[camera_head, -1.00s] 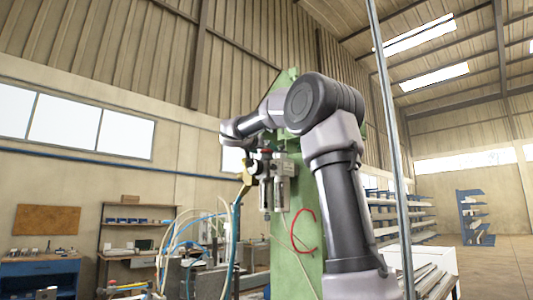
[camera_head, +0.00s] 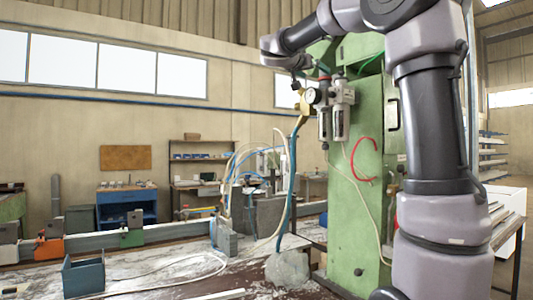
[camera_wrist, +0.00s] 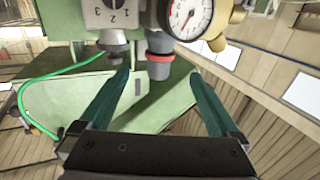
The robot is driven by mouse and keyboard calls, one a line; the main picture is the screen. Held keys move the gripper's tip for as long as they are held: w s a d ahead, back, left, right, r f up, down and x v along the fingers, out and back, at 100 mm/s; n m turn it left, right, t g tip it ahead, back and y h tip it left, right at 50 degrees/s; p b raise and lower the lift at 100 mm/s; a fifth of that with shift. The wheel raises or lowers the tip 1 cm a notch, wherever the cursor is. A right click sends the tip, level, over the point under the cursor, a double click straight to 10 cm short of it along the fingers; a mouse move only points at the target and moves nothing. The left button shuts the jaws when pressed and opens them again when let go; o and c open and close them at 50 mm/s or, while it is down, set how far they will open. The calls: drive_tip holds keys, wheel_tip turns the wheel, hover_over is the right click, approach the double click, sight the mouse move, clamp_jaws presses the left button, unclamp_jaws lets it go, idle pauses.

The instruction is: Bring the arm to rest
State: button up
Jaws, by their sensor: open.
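My gripper (camera_wrist: 160,76) is open in the wrist view, with two teal fingers spread and nothing held between them. Beyond the fingertips are a round pressure gauge (camera_wrist: 186,16) and a grey knob with a red ring (camera_wrist: 160,58). In the head view my arm (camera_head: 432,130) rises at the right, bends at the top and reaches left. Its end is near the gauge (camera_head: 312,96) and the air filter unit (camera_head: 340,110) on the green machine column (camera_head: 358,215). I cannot tell whether the fingers touch anything there.
A workbench (camera_head: 150,268) spans the lower left, with a blue-grey open box (camera_head: 83,276), a long rail and clamps. Hoses (camera_head: 250,150) rise near the column. A blue cabinet (camera_head: 127,203) and shelves stand behind. The air above the bench's left side is clear.

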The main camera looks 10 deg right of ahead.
drive_tip(key=s+a+f+n+g+y, duration=0.1)
drive_tip(key=s+a+f+y, duration=0.2)
drive_tip(key=s+f, duration=0.7)
drive_tip(key=s+a+f+n+g+y, duration=0.2)
drive_tip(key=s+f+y, duration=0.5)
drive_tip(key=f, duration=0.7)
drive_tip(key=s+a+f+n+g+y, duration=0.2)
drive_tip(key=s+a+f+y, duration=0.3)
drive_tip(key=s+f, duration=0.7)
drive_tip(key=shift+s+f+y, duration=0.15)
drive_tip(key=shift+s+y, duration=0.15)
